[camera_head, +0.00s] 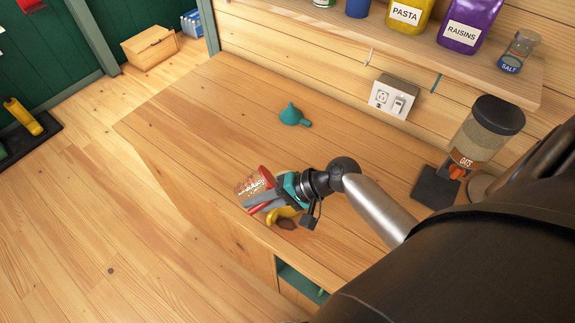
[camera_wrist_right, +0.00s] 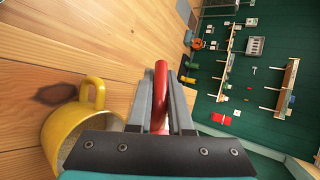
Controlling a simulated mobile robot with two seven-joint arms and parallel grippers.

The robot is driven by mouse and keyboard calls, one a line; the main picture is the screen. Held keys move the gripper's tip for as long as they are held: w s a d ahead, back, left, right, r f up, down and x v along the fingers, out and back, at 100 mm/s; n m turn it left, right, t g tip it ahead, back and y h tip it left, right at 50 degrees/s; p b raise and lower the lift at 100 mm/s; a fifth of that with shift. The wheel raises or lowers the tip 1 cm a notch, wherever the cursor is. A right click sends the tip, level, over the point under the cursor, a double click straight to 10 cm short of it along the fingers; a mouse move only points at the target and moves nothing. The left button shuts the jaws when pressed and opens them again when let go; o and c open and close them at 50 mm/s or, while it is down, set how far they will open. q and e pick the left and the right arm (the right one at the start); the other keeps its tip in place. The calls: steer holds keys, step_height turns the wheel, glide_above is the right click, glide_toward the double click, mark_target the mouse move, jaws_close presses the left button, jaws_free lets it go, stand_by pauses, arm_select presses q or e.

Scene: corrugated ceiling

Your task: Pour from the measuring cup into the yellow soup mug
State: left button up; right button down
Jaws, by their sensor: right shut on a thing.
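The measuring cup (camera_head: 254,186) is clear with red markings and a red rim, and appears tilted in the head view. My right gripper (camera_head: 268,197) is shut on its red handle (camera_wrist_right: 160,92), which shows between the fingers in the right wrist view. The yellow soup mug (camera_head: 281,215) stands on the wooden counter just below and beside the gripper, partly hidden by it. In the right wrist view the mug (camera_wrist_right: 86,108) shows its handle and part of a greyish inside; the gripper body covers the rest. My left gripper is not in view.
A teal funnel (camera_head: 293,115) lies on the counter (camera_head: 200,115) behind the gripper. An oats dispenser (camera_head: 476,140) stands at the right. A shelf (camera_head: 400,40) with pasta, raisins and salt containers runs along the back wall. The counter's left part is clear.

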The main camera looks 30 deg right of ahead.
steer(key=h, duration=0.1)
steer(key=a+h+p, duration=0.1)
steer(key=h, duration=0.1)
steer(key=shift+w+f+n+g, duration=0.1)
steer(key=shift+f+n+g, duration=0.2)
steer(key=shift+f+n, duration=0.1)
arm_select(q)
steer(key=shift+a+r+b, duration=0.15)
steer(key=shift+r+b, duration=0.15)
steer(key=shift+b, duration=0.2)
arm_select(e)
steer(key=a+f+n+g+h, duration=0.1)
steer(key=a+f+h, duration=0.4)
steer(key=f+h, duration=0.3)
steer(key=shift+w+a+f+n+h, duration=0.3)
steer(key=shift+a+n, duration=0.1)
